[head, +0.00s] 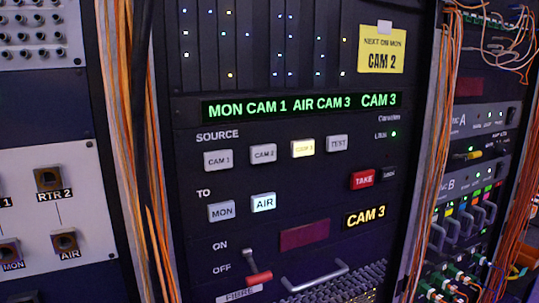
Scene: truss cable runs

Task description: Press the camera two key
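The CAM 2 key (263,153) is a pale, unlit button in the SOURCE row of the router panel, between the CAM 1 key (218,160) and the CAM 3 key (303,148), which glows yellow. The TEST key (337,143) is at the row's right end, unlit. In the TO row, the MON key (221,211) is unlit and the AIR key (263,203) is lit white. A red TAKE key (362,180) sits at the right. The green display (301,106) reads MON CAM 1, AIR CAM 3, CAM 3. Neither gripper is in view.
A yellow note (381,49) reads NEXT OB MON CAM 2. A red-handled ON/OFF lever (258,277) and a metal bar handle (315,277) stick out below. Orange cable bundles (436,130) hang at both sides. The space before the keys is clear.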

